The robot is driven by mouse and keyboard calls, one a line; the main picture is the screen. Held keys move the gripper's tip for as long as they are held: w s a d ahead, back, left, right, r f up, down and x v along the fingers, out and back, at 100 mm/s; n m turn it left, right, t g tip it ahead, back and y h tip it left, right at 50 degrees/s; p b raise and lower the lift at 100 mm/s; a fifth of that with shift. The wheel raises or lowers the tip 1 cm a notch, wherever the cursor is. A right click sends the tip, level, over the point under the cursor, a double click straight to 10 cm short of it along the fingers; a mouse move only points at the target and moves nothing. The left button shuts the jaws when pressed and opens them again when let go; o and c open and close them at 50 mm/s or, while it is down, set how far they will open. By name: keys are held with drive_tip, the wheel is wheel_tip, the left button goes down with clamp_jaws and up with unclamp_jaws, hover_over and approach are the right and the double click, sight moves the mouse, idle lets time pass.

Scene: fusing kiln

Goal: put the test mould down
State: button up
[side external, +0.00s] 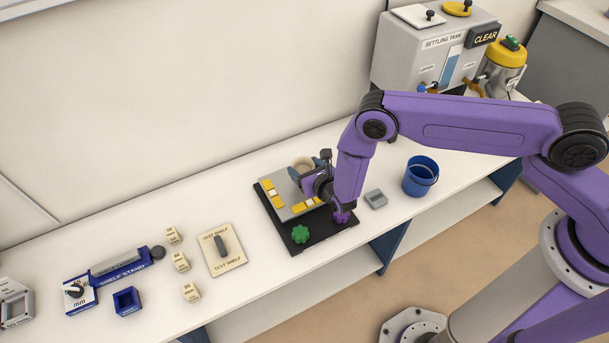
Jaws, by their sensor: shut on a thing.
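My gripper (307,182) is over a dark flat base with a grey plate (287,211) in the middle of the bench. It is shut on a round beige piece, which looks like the test mould (302,163). The piece shows just behind the gripper, partly covered by it. The fingertips are small and partly hidden by my wrist. I cannot tell whether the piece touches the plate. Several yellow blocks (267,185) lie on the plate.
A beige test shelf board (234,257) with a dark handle lies to the left. Small beige blocks (181,262) and a blue shelf stand (121,266) are further left. A grey block (376,199) and blue bucket (420,177) are right. The settling tank (430,55) stands behind.

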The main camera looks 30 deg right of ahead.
drive_tip(key=shift+w+f, duration=0.3)
drive_tip(key=shift+s+f, duration=0.1)
drive_tip(key=shift+f, duration=1.4)
drive_tip(key=shift+f, duration=0.1)
drive_tip(key=o, duration=1.1)
drive_tip(key=v, duration=1.2)
drive_tip(key=shift+r, duration=0.2)
